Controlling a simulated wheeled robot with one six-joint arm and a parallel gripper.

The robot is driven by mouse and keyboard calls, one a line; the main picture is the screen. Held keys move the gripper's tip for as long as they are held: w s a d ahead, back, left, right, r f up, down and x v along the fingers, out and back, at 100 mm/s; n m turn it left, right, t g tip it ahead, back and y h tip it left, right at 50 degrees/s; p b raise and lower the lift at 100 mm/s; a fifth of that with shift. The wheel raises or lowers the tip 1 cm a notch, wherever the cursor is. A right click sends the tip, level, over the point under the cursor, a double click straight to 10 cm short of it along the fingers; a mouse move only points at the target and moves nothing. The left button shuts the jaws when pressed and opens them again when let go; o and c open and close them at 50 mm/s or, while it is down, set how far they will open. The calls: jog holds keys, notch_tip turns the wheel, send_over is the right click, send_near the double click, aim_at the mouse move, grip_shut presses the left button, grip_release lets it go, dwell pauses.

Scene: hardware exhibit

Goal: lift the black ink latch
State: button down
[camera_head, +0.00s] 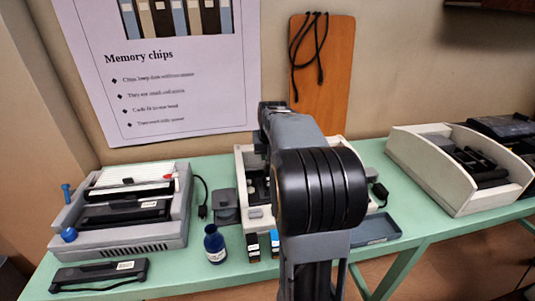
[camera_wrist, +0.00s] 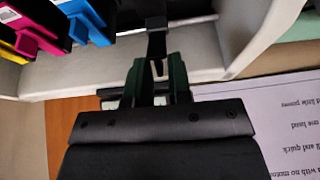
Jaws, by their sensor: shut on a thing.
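In the wrist view, the black ink latch (camera_wrist: 157,42) is a narrow dark tab on the front of the black cartridge (camera_wrist: 145,10). My gripper (camera_wrist: 158,72) is shut on the lower end of this latch, with a dark green finger on each side. Cyan (camera_wrist: 82,16), magenta (camera_wrist: 42,27) and yellow (camera_wrist: 14,42) cartridges with similar tabs are in a row to the left, apart from my fingers. In the head view, my arm hides the gripper, the latch and much of the open pale printer (camera_head: 242,165).
The printer's pale side wall (camera_wrist: 262,35) rises close to the right of my gripper in the wrist view. On the green table (camera_head: 205,168) stand a blue ink bottle (camera_head: 214,244), small boxes, a grey printer (camera_head: 135,240) at left and a cream case (camera_head: 430,185) at right.

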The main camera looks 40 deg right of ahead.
jog(key=p, duration=0.2)
jog(key=r+p, duration=0.1)
jog(key=shift+w+d+g+p, duration=0.1)
jog(key=shift+w+g+p, duration=0.15)
jog(key=shift+g+p, duration=0.15)
jog(key=g+p, duration=0.1)
jog(key=p, duration=0.2)
jog(key=w+g+y+p, duration=0.1)
jog(key=p, duration=0.2)
jog(key=f+g+y+p, duration=0.1)
jog(key=p, duration=0.2)
jog(key=shift+w+d, duration=0.3)
jog(key=shift+d, duration=0.1)
jog(key=c, duration=1.3)
grip_release()
jog(key=shift+r, duration=0.15)
notch_tip(320, 180, up, 14)
jog(key=shift+w+f, duration=0.1)
jog(key=shift+f, duration=0.15)
